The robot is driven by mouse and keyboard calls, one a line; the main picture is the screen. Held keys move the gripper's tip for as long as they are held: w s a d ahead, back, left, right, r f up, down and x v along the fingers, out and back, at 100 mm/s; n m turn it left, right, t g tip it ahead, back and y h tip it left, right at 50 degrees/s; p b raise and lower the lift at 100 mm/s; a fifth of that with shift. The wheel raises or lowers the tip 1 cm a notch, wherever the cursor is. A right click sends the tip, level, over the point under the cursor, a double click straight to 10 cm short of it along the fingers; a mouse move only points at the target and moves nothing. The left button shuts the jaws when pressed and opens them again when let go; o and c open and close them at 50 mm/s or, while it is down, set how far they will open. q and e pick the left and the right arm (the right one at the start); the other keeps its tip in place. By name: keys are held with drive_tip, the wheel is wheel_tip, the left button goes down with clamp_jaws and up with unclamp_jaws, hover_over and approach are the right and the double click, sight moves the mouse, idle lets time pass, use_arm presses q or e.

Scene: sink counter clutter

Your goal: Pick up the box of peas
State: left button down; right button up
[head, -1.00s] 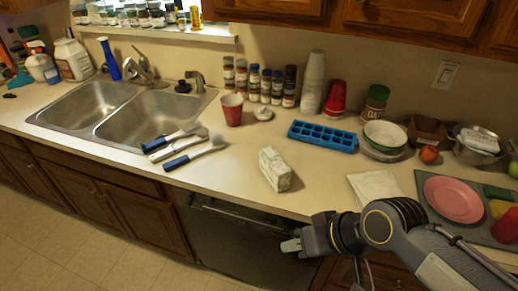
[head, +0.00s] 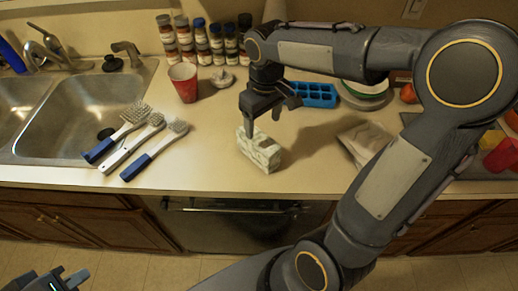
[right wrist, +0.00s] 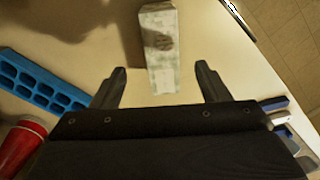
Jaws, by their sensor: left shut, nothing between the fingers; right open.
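The box of peas (head: 260,151), a pale box with green-grey markings, lies on the counter near its front edge. My left gripper (head: 66,282) is low at the bottom left of the head view, away from the counter, shut and empty.
Several brushes (head: 150,137) lie left of the box by the sink (head: 78,118). A red cup (head: 184,82) and spice jars (head: 215,45) stand behind. A blue ice tray (head: 315,95) lies behind right. A pale cloth (head: 362,138) lies to the right.

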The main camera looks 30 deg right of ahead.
sight(258, 138)
drive_tip(key=shift+w+f, duration=0.5)
drive_tip(key=shift+w, duration=0.1)
drive_tip(key=shift+w+f, duration=0.1)
drive_tip(key=shift+f, duration=0.25)
drive_tip(key=f, duration=0.4)
drive_tip(key=f+p, duration=0.1)
drive_tip(key=f, duration=0.2)
drive_tip(key=shift+a, duration=0.3)
drive_tip(key=shift+c, duration=0.3)
